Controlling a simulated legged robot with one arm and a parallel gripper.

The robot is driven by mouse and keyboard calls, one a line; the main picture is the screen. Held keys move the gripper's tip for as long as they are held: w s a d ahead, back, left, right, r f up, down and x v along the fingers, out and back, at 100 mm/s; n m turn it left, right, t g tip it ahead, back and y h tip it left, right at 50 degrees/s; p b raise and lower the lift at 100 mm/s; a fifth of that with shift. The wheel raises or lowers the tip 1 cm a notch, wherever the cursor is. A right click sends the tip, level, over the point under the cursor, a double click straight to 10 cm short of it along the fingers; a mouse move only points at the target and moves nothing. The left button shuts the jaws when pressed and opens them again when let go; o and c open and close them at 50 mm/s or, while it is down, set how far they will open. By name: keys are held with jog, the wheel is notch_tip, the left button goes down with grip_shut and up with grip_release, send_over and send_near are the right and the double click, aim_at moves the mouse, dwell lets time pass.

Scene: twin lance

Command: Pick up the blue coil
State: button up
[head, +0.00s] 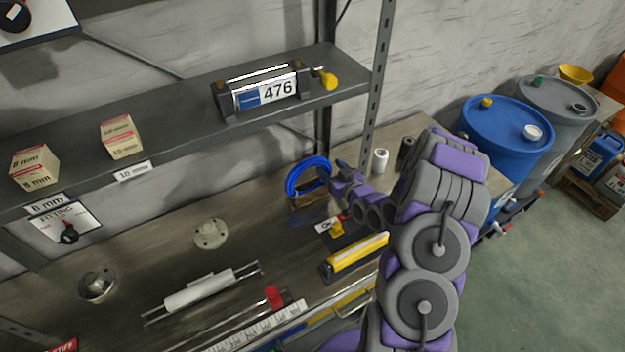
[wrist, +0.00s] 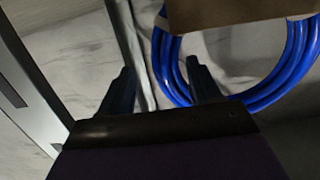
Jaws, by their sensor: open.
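The blue coil (head: 292,180) stands upright on the lower bench near the wall, in a small brown holder (head: 308,199). My gripper (head: 338,170) is just to the right of the coil in the head view, at the end of my purple and grey arm. In the wrist view the coil (wrist: 290,80) fills the upper right, partly hidden by a brown block.
A metal post (head: 378,85) rises behind my arm. A yellow tool (head: 357,252) lies in front of the coil. A white cylinder (head: 380,160) stands to the right.

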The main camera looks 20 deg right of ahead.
aim_at(321, 166)
jog(key=shift+w+a, duration=1)
jog(key=shift+w, duration=0.2)
jog(key=shift+a, duration=0.6)
jog(key=shift+d, duration=0.75)
jog(key=c, duration=0.3)
jog(key=shift+d+f, duration=0.1)
jog(key=shift+d, duration=0.3)
jog(key=c, duration=0.3)
jog(key=shift+a, duration=0.9)
grip_shut()
jog(key=shift+d, duration=0.15)
